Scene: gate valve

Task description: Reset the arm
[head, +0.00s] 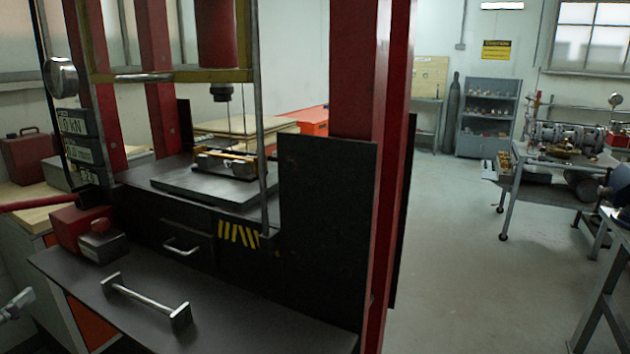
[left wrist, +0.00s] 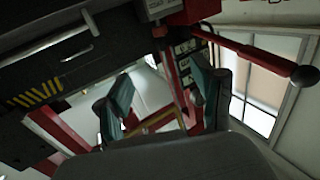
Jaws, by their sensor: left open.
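My left gripper (left wrist: 160,70) shows in the left wrist view as two teal fingers spread apart, with nothing between them. A grey metal tip at the far left edge of the head view may be part of it; I cannot tell. The fingers point toward the red-framed press (head: 355,70), and no contact with it shows. A red lever (head: 40,203) sticks out left from the pump of the press; in the left wrist view the lever (left wrist: 255,55) with its round knob passes right of the fingers. My right gripper is not in view.
The dark front shelf (head: 230,325) carries a metal bar handle (head: 145,298). A drawer handle (head: 180,246) sits below the press bed. A small part (head: 225,163) rests on the bed plate. Open floor (head: 450,240) lies right of the press, before a workbench (head: 555,162).

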